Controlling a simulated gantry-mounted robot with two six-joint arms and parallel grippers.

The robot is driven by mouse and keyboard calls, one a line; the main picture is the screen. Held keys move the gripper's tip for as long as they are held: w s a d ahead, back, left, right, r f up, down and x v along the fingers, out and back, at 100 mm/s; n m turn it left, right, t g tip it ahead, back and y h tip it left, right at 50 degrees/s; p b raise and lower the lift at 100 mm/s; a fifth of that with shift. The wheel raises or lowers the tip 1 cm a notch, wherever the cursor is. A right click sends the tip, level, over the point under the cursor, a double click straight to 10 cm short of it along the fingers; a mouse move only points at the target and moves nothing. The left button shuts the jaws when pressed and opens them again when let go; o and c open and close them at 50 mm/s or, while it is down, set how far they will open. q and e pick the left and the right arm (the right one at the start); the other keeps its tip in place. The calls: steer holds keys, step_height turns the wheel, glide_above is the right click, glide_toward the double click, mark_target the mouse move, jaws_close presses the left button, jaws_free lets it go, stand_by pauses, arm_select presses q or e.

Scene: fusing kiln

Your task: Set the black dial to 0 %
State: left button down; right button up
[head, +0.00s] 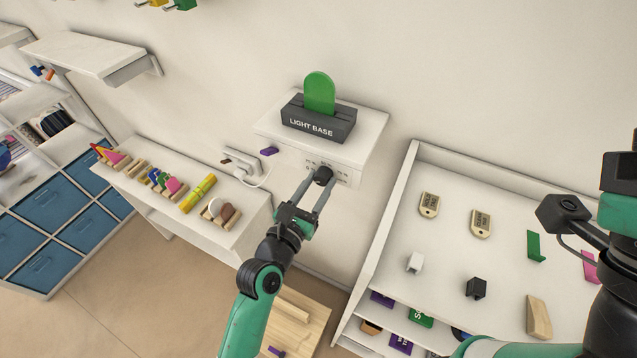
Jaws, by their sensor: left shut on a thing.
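The black dial (324,175) sits on the front face of a white wall-mounted box (375,140), below the grey light base. Small markings surround the dial, too small to read, so its setting cannot be told. My left gripper (321,181) reaches up from below and its fingers are closed on the dial, one on each side. The fingers hide part of the dial. My right arm is at the right edge of the view; its gripper fingers do not show.
The grey light base (318,122) holds a green rounded panel (320,92) on top of the box. A white plug and cord (240,165) hang on the wall to the left. A shelf (245,225) with coloured pieces stands left; a white tray-topped unit (400,215) stands right.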

arm_select(q)
steer(key=shift+c, duration=2)
jaws_free()
steer(key=v, duration=1.1)
steer(key=shift+s+a, duration=0.15)
steer(key=shift+s, duration=0.1)
